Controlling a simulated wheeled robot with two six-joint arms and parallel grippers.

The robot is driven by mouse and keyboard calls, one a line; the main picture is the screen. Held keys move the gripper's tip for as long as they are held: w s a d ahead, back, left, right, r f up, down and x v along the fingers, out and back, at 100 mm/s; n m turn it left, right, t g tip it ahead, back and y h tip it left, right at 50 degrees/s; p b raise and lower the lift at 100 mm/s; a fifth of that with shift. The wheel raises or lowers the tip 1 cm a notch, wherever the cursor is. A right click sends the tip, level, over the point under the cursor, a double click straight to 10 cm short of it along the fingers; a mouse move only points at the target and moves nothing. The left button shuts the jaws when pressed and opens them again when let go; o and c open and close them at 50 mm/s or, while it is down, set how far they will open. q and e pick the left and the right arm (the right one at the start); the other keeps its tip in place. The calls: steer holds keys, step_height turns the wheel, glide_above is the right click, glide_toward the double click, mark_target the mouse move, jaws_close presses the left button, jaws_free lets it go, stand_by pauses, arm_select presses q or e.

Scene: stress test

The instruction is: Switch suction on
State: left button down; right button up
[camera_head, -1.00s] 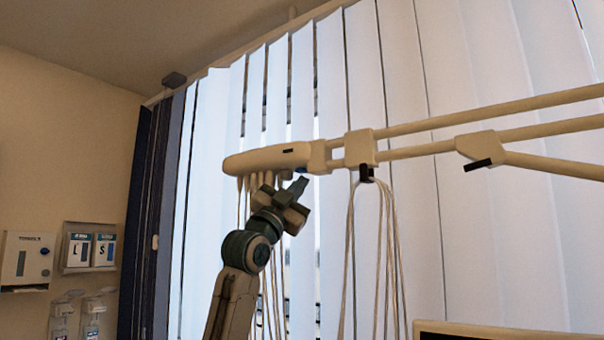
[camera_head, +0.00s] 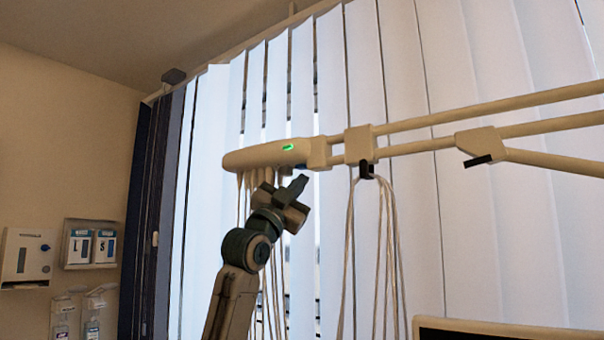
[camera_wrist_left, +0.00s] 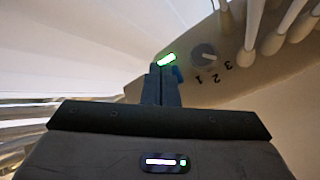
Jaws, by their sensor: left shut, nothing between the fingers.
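The cream suction unit (camera_head: 255,157) hangs at the end of a jointed arm in front of the blinds. A small light on its side (camera_head: 288,147) glows green. My left gripper (camera_head: 301,181) is shut and empty just below the unit's right part; contact is not clear from the head view. In the left wrist view my shut fingers (camera_wrist_left: 162,84) point at the unit's underside (camera_wrist_left: 225,85), close to the lit green light (camera_wrist_left: 167,59). A round grey knob (camera_wrist_left: 203,52) with the numbers 1, 2, 3 sits to their right. My right gripper is not in view.
Several pale cables (camera_head: 372,240) hang from a hook under the support arm (camera_head: 440,143). White tubes (camera_wrist_left: 250,35) hang from the unit beside the knob. Wall dispensers (camera_head: 28,258) are at the far left. The top of a screen (camera_head: 500,331) shows at lower right.

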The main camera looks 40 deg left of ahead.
arm_select(q)
steer(key=shift+f, duration=0.45)
steer(key=shift+f, duration=0.1)
step_height(320, 180, down, 6)
steer(key=b, duration=0.4)
steer(key=shift+b, duration=0.3)
